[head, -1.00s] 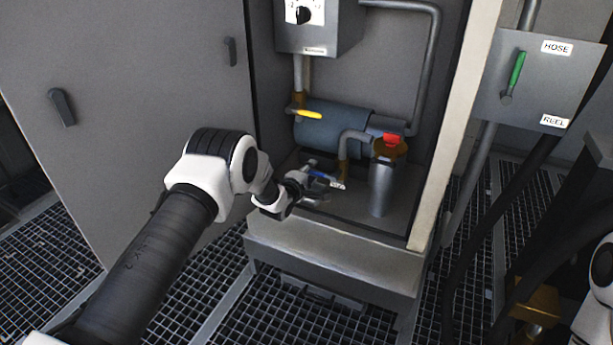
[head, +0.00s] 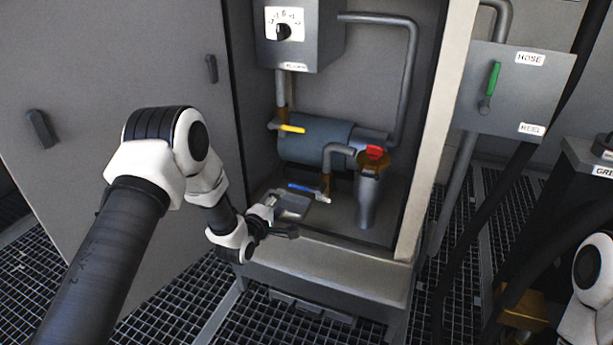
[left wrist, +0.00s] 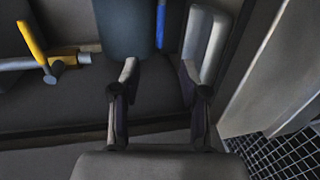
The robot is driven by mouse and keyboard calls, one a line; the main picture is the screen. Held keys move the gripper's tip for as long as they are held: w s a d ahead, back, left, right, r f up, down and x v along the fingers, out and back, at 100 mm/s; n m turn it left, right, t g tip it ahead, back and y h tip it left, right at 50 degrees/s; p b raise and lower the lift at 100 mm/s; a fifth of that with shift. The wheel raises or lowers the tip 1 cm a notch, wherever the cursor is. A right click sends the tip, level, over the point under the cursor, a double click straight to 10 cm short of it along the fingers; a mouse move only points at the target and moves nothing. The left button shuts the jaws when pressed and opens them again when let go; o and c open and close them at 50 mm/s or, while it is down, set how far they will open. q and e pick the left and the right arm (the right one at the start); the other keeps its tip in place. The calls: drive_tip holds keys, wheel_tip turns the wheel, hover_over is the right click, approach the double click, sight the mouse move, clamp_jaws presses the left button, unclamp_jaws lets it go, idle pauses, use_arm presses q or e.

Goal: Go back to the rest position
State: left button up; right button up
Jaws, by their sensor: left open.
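My left gripper (head: 283,218) is open and empty at the front of the cabinet recess, left of the blue-handled valve (head: 307,190). In the left wrist view its two fingers (left wrist: 158,85) stand apart with nothing between them. My left arm reaches in from the left of the head view. Part of my right arm shows at the lower right edge; its gripper is not in view.
The recess holds a blue-grey cylinder (head: 312,140), a yellow-handled valve (head: 290,128) and a red-topped filter (head: 370,185). A cabinet door (head: 110,70) stands at left. A hose/reel panel (head: 515,90) is at right. Grating covers the floor.

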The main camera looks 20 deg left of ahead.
use_arm(q)
drive_tip(key=s+d+f+m+g, duration=0.2)
drive_tip(key=s+d+f+g, duration=0.15)
drive_tip(key=s+f, duration=0.55)
drive_tip(key=s+d+f+m+g, duration=0.1)
drive_tip(key=s+d+f+g, duration=0.25)
drive_tip(key=s+f, duration=0.6)
drive_tip(key=s+f+m+g, duration=0.2)
drive_tip(key=s+m+g, duration=0.95)
drive_tip(key=s, duration=1.45)
wheel_tip(320, 180, up, 36)
drive_tip(key=m+t+p, duration=0.2)
drive_tip(key=m+p, duration=0.1)
drive_tip(key=p, duration=3.3)
drive_tip(key=shift+a+r+t+y+p, duration=0.2)
drive_tip(key=shift+a+t+y+p, duration=0.1)
drive_tip(key=shift+t, duration=0.05)
drive_tip(key=shift+r, duration=0.1)
